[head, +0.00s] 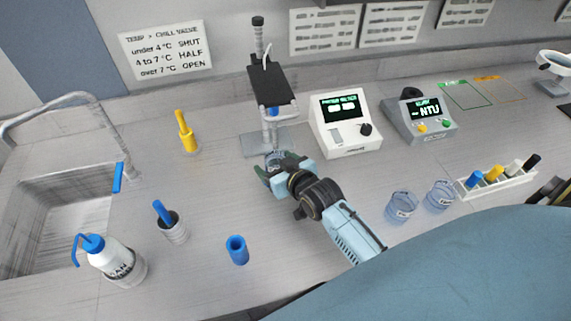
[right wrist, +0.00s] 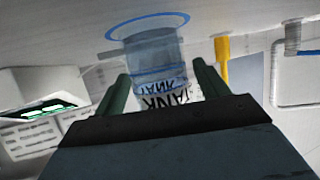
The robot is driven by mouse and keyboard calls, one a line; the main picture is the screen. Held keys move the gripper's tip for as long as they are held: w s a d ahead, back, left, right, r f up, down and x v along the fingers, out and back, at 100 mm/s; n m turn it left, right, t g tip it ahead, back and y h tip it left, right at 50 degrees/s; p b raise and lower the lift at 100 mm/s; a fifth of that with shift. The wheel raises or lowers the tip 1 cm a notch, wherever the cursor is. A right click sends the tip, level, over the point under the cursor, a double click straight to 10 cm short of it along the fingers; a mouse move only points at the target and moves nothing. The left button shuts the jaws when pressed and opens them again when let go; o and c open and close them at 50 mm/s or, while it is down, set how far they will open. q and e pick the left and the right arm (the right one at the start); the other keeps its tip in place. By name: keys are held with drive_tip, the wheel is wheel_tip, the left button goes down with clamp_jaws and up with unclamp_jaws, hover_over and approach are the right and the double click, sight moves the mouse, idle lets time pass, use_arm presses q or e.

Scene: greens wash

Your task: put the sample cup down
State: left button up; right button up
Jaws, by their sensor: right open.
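The sample cup (right wrist: 155,62) is clear and bluish with a TANK label. In the right wrist view, which is upside down, it stands upright on the bench, its base at a blue ring mark (right wrist: 120,23). My right gripper (head: 270,172) is open, its two green fingers on either side of the cup with a gap showing at each. In the head view the cup (head: 274,158) is partly hidden by the gripper, below the stand with the black plate (head: 271,87). My left gripper is not in view.
A white meter (head: 345,125) and a grey NTU meter (head: 420,118) stand right of the stand. Two clear cups (head: 401,206) (head: 439,195) stand near my right arm. A yellow-handled tool (head: 186,132), a blue holder (head: 237,250), a wash bottle (head: 112,257) and the sink (head: 60,215) lie left.

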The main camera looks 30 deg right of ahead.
drive_tip(key=v, duration=1.2)
drive_tip(key=shift+r+p, duration=0.35)
